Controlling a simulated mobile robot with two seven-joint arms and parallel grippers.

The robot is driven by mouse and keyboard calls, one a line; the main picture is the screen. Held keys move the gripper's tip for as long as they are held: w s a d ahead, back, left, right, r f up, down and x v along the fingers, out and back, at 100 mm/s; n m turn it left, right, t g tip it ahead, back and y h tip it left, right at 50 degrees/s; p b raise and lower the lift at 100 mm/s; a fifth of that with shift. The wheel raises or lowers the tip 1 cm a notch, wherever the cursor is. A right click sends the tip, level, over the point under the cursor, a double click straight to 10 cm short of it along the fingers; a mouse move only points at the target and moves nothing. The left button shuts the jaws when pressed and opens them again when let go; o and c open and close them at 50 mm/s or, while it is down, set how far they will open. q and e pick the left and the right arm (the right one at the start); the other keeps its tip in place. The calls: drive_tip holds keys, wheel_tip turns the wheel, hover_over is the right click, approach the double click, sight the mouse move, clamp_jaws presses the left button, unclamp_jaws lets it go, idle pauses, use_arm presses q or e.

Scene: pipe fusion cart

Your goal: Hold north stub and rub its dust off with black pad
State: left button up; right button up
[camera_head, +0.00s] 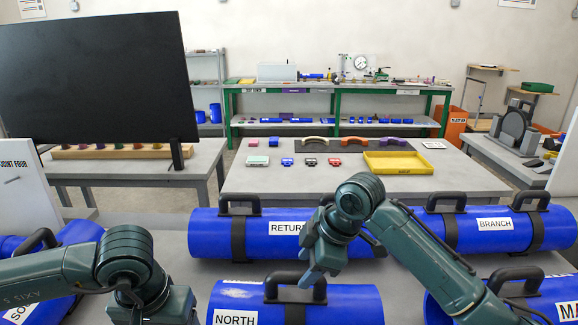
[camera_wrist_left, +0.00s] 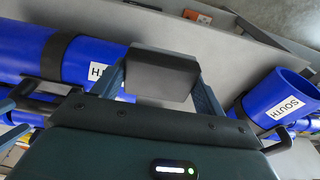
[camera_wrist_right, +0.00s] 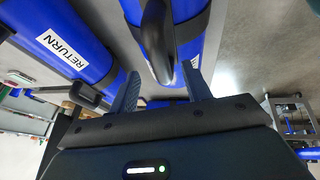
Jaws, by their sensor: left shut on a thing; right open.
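The north stub (camera_head: 350,303) is a blue pipe with a black strap, a black carry handle and a NORTH label, lying front centre. My right gripper (camera_head: 312,278) is open and empty beside its handle. In the right wrist view the handle (camera_wrist_right: 155,40) reaches towards the gap between the open fingers (camera_wrist_right: 163,88). My left gripper (camera_wrist_left: 162,85) is shut on the black pad (camera_wrist_left: 160,74), a dark block. Behind it is a blue pipe (camera_wrist_left: 95,60) whose label shows only its last letters. The pad is hidden in the head view. I cannot make out dust clearly.
The RETURN and BRANCH pipes (camera_head: 390,240) lie just behind, with raised handles. The SOUTH pipe (camera_wrist_left: 275,92) shows in the left wrist view. Another handled pipe (camera_head: 540,300) is at front right. Tables with small tools and a yellow tray (camera_head: 398,169) stand beyond.

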sight(293, 282)
drive_tip(key=shift+x, duration=3.7)
clamp_jaws()
drive_tip(key=shift+s+f, duration=0.1)
drive_tip(key=shift+f, duration=0.2)
